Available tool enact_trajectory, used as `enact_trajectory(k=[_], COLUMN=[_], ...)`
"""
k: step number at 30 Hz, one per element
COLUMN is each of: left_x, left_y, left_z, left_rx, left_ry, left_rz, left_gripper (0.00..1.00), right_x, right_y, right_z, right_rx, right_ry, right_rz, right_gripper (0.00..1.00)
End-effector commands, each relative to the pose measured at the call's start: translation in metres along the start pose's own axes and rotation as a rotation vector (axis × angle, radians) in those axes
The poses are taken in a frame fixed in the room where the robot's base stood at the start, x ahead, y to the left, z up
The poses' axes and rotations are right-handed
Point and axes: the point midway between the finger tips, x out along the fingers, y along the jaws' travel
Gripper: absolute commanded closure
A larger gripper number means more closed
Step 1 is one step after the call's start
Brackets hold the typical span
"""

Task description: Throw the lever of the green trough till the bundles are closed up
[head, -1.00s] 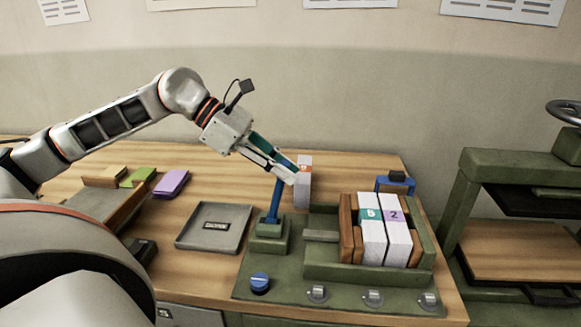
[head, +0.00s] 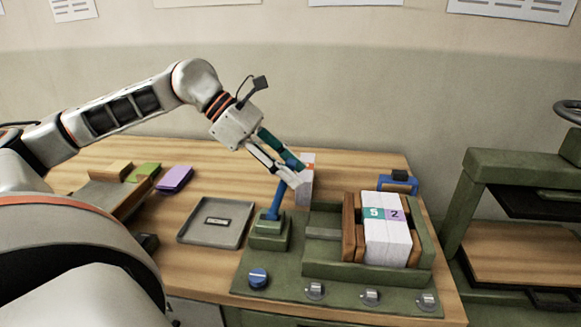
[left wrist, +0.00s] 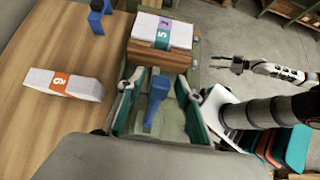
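The green trough (head: 345,271) holds two white bundles (head: 388,240) upright, marked 5 and 2, side by side with no visible gap, between brown wooden blocks (head: 348,225). The lever (head: 274,205) is a blue bar on a green base left of the trough, tilted right at its top. My left gripper (head: 296,176) is at the lever's top. In the left wrist view its spread fingers (left wrist: 160,90) stand either side of the blue lever (left wrist: 157,98), with gaps. My right gripper (left wrist: 222,65) shows only in the left wrist view, open and empty, off to the side.
A white bundle with an orange label (head: 307,185) stands behind the lever. A grey tray (head: 184,236) lies left of it. A blue knob (head: 258,278) and several metal clips line the front. A green press stand (head: 470,180) is at the right.

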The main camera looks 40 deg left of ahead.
Motion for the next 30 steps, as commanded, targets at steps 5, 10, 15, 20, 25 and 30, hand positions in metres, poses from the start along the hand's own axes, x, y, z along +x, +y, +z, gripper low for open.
enact_trajectory(k=[5,10,15,20,25,30], left_x=[-0.001,-0.005,-0.022,-0.051,-0.085,-0.109], left_y=[0.001,0.001,0.001,0.002,0.001,0.001], left_z=[0.0,0.002,0.002,0.001,0.001,0.0], left_rx=[0.001,0.003,0.001,0.0,-0.001,-0.001], left_ry=[-0.001,-0.003,-0.006,-0.004,-0.003,0.0], left_rz=[0.002,0.004,0.003,0.004,0.004,0.002], left_gripper=[0.65,0.65,0.65,0.65,0.65,0.65], right_x=[0.0,0.0,0.0,0.0,0.0,0.0], right_y=[0.0,0.001,0.0,0.0,0.0,0.0], right_z=[0.0,0.001,0.0,0.0,0.0,0.0], right_rx=[-0.001,-0.002,-0.001,0.0,0.0,0.0], right_ry=[-0.001,-0.002,-0.001,0.0,0.0,0.0], right_rz=[0.0,0.001,0.001,0.001,0.0,0.001], right_gripper=[0.6,0.6,0.6,0.6,0.6,0.6])
